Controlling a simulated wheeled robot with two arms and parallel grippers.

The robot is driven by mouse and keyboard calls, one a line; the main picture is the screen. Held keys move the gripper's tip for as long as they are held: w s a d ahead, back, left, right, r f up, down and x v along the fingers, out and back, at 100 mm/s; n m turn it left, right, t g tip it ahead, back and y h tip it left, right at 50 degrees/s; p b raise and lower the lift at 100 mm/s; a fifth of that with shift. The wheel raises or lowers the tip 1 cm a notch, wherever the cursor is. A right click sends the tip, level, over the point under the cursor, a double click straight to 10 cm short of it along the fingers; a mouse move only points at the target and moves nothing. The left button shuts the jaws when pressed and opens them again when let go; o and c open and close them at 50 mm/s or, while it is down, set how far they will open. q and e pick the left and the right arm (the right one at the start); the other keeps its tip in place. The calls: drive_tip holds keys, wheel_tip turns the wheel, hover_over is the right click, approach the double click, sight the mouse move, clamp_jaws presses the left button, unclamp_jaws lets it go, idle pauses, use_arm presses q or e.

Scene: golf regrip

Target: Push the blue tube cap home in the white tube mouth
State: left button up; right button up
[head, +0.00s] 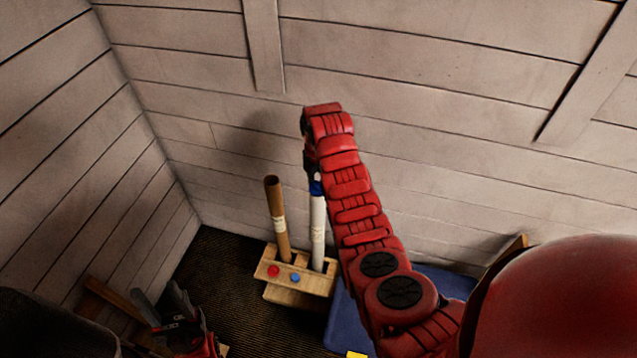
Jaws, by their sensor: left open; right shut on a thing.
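The white tube (318,240) stands upright in a wooden stand (325,284). The blue tube cap (316,188) is at the top of the white tube, in line with its mouth. How deep it sits in the mouth cannot be told from here. My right arm reaches up and over, and my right gripper (313,172) points down, shut on the blue cap; its fingers are small and partly hidden by my wrist. My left gripper (174,308) is open and empty at the lower left, well away from the tubes.
A brown tube (278,222) stands just left of the white one in the same stand, leaning slightly. The stand front has a red dot (273,271) and a blue dot (295,278). A blue surface (349,322) lies to its right. Plank walls close in behind and left.

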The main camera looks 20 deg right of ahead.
sight(318, 182)
drive_tip(key=shift+f, duration=0.4)
drive_tip(key=o, duration=1.1)
drive_tip(key=shift+c, duration=0.2)
drive_tip(key=shift+r, duration=0.15)
drive_tip(key=shift+r, duration=0.35)
wheel_tip(318, 182, up, 8)
drive_tip(key=p, duration=0.4)
drive_tip(key=shift+a+r, duration=0.1)
wheel_tip(318, 182, up, 8)
drive_tip(key=p, duration=0.1)
drive_tip(key=shift+r, duration=0.15)
